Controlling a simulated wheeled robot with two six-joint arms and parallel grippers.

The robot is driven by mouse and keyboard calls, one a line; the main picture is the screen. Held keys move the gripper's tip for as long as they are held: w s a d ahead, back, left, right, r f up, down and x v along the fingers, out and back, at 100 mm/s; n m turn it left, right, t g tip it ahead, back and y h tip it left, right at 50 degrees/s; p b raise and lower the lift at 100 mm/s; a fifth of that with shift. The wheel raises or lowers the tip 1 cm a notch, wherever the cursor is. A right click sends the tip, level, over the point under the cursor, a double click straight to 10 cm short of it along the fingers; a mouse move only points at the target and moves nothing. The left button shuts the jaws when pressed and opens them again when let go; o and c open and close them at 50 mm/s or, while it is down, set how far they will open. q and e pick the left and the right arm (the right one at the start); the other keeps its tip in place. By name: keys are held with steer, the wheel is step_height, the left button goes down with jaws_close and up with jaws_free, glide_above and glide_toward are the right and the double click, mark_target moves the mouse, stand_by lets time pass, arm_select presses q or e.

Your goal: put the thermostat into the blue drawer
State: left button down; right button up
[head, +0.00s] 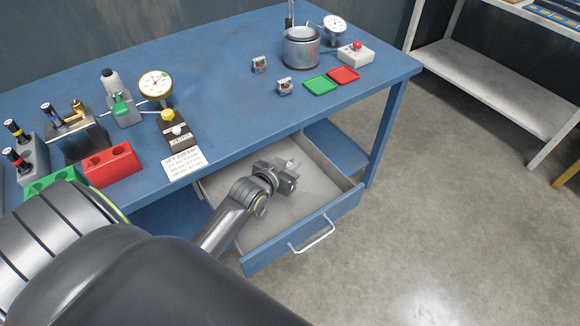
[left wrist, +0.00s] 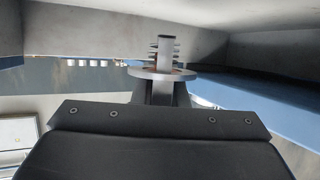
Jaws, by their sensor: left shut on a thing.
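The blue drawer (head: 345,208) is pulled out under the blue workbench, and its grey inside is bare where I can see it. My left gripper (head: 290,170) is over the open drawer in the head view. In the left wrist view it is shut on the thermostat (left wrist: 150,73), a metal part with a round flange and coil-like rings. The thermostat's far side is hidden by the fingers, and in the head view I cannot make it out clearly. I cannot tell how far it is above the drawer floor. My right gripper is not in view.
The blue workbench (head: 225,85) carries dial gauges, a metal pot (head: 300,48), two small metal parts (head: 284,87), green (head: 320,85) and red (head: 343,75) trays, and a red-button box (head: 355,54). The drawer's handle (head: 313,236) juts out in front. The floor at right is clear.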

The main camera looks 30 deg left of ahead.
arm_select(q)
steer(key=shift+f, duration=0.6)
steer(key=shift+f, duration=0.45)
steer(key=shift+f, duration=0.1)
steer(key=c, duration=1.5)
jaws_free()
steer(key=shift+o, duration=0.2)
